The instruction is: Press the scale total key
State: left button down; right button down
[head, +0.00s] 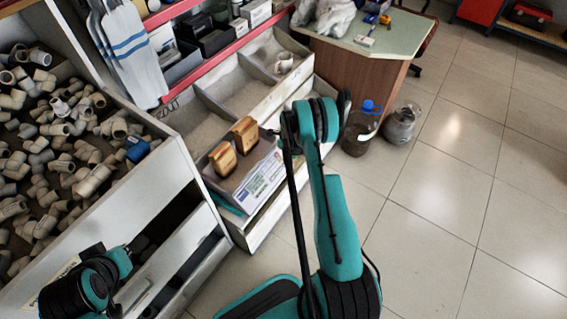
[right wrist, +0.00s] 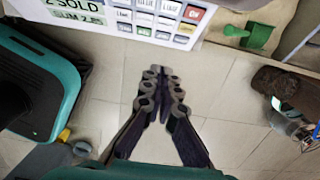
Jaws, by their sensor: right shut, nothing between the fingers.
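The scale (head: 262,178) sits in a shelf bin in the head view, its white front panel facing the aisle. In the right wrist view the scale's front (right wrist: 115,12) fills the top edge, with a green display (right wrist: 75,9) reading "2 SOLD" and a keypad (right wrist: 160,20) with a red key (right wrist: 193,14). The key labels are too small to read surely, so I cannot tell the total key. My right gripper (right wrist: 160,76) is shut and empty, its tips below the keypad in the picture and apparently apart from it. My left arm shows at lower left in the head view; its gripper is not visible.
A bin of grey pipe fittings (head: 60,150) fills the left. The tiled floor at right is clear.

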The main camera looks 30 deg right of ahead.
jog(key=r+p, duration=0.1)
jog(key=r, duration=0.3)
jog(key=shift+s, duration=0.2)
dwell(0.4)
jog(key=s+a+r+n+t, duration=0.1)
jog(key=a+r+n, duration=0.35)
jog(key=r, duration=0.45)
jog(key=s+a+r+n+t, duration=0.15)
jog(key=a+r+n, duration=0.3)
jog(key=r, duration=0.45)
jog(key=s+a+r+n, duration=0.25)
jog(key=r+n, duration=0.25)
jog(key=r, duration=0.4)
jog(key=s+a+r+n+t, duration=0.2)
jog(key=s+a+r+n, duration=0.2)
jog(key=s+a+n, duration=0.2)
jog(key=s+a+r+n+t, duration=0.2)
jog(key=s+a+r+n, duration=0.2)
jog(key=s+n, duration=0.7)
jog(key=shift+s+a, duration=1)
jog(key=shift+a, duration=0.05)
